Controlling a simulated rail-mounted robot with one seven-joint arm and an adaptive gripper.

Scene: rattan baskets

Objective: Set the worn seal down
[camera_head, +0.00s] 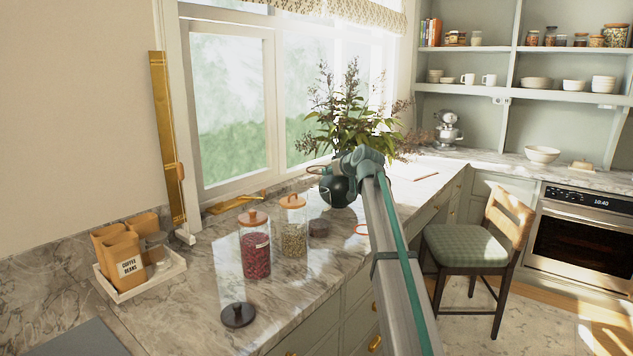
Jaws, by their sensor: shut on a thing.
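My arm reaches away over the counter. A dark round shape shows beside its far joint; I cannot tell whether it belongs to my wrist. My gripper (329,172) is small and its fingers are hard to make out. It is shut on a thin, dull brownish ring, which I take as the worn seal (313,170), and holds it above the marble counter (205,280). A brighter orange-red ring (359,229) lies on the counter close to my arm, which may hide part of it.
A jar of red contents (255,255) and a jar of seeds (293,238) stand below left of the gripper. A dark disc (319,228) and a dark knobbed lid (238,315) lie nearby. A tray (145,287) holds coffee bags. A leafy plant (350,115) stands behind.

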